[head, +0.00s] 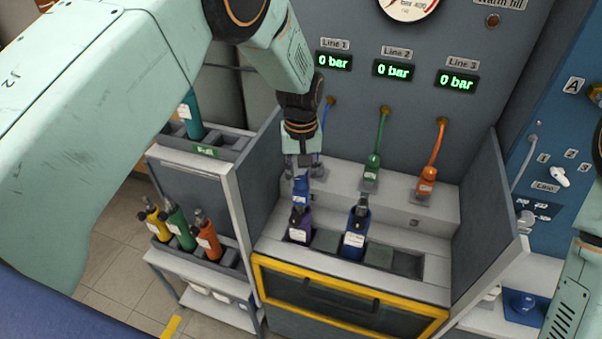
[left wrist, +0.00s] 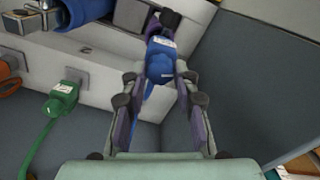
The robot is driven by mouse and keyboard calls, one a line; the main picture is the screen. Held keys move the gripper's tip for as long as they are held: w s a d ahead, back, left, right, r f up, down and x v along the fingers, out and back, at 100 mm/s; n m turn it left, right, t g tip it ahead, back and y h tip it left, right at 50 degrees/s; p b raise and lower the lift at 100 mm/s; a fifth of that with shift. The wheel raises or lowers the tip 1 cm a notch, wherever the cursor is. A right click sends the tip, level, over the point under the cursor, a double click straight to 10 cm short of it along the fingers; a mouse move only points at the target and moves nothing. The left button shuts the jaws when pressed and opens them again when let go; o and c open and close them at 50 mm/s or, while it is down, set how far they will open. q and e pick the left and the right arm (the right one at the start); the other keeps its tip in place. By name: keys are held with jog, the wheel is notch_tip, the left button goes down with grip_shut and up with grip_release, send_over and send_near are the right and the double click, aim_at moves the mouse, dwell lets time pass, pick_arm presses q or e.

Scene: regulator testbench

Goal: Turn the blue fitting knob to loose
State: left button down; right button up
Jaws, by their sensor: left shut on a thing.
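The blue fitting (head: 300,187) is at the left end of the grey ledge under Line 1, with a blue hose behind it. My left gripper (head: 302,163) reaches down to it from above. In the left wrist view the blue fitting (left wrist: 160,66) lies between the two fingers of my left gripper (left wrist: 160,82), which is shut on it. The fingers hide parts of its sides, and I cannot read the knob's setting. My right gripper is not in view.
A purple bottle (head: 299,231) and a blue bottle (head: 355,238) stand in the bench slots just in front. Green (head: 371,173) and orange (head: 427,182) fittings sit to the right. Side panels (head: 488,205) flank the bench. The line displays (head: 393,69) read 0 bar.

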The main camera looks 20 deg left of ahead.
aim_at(301, 178)
pick_arm(q)
jog(key=shift+n, duration=2.3)
jog(key=c, duration=1)
grip_release()
notch_tip(301, 178, up, 12)
